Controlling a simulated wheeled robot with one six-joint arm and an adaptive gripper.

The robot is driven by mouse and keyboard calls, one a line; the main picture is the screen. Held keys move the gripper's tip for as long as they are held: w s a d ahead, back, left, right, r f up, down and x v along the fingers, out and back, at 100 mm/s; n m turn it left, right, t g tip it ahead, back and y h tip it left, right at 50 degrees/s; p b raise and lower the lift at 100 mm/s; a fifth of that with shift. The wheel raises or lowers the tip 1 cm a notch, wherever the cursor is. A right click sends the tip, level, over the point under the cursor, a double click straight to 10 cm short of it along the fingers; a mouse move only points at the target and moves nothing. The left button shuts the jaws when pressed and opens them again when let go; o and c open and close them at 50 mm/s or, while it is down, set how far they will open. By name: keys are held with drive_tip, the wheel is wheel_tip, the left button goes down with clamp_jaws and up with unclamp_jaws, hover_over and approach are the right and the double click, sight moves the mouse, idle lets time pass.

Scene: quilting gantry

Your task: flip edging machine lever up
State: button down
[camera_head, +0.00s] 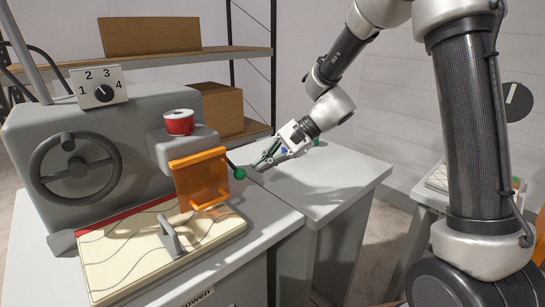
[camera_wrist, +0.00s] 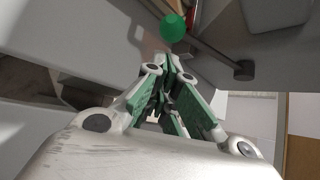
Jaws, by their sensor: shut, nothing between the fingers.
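The grey edging machine (camera_head: 130,130) stands at the left in the head view. Its lever is a short dark rod with a green ball knob (camera_head: 240,173), beside the orange guard; the knob hangs at the rod's lower right end. In the wrist view the green knob (camera_wrist: 172,28) and the rod (camera_wrist: 215,55) lie just beyond my fingertips, with the round pivot at right. My gripper (camera_head: 258,166) is shut and empty, just right of the knob in the head view. The fingertips (camera_wrist: 166,62) show close below the knob in the wrist view, with a small gap.
The machine carries a handwheel (camera_head: 76,168), a numbered dial (camera_head: 102,92), a red spool (camera_head: 179,122) and the orange guard (camera_head: 201,180). A patterned panel with a handle (camera_head: 150,250) lies in front. Shelves with boxes stand behind.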

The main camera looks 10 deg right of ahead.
drive_tip(key=shift+x, duration=2.05)
drive_tip(key=shift+r, duration=0.1)
drive_tip(key=shift+s+d+r, duration=0.1)
drive_tip(key=shift+d+r, duration=0.05)
drive_tip(key=shift+r, duration=0.25)
drive_tip(key=shift+r+h, duration=0.15)
drive_tip(key=shift+h, duration=0.15)
drive_tip(key=shift+s+d+r+m+g+h, duration=0.15)
drive_tip(key=shift+r+m+g+h, duration=0.1)
drive_tip(key=shift+r+g, duration=0.2)
drive_tip(key=shift+s+r+m+g+h, duration=0.15)
drive_tip(key=shift+r+m+g, duration=0.15)
drive_tip(key=shift+r, duration=0.25)
wheel_tip(320, 180, up, 11)
drive_tip(key=w+a+m+g+h, duration=0.1)
drive_tip(key=m+g+h, duration=0.1)
drive_tip(key=g, duration=0.1)
drive_tip(key=shift+w, duration=0.25)
drive_tip(key=shift+r, duration=0.15)
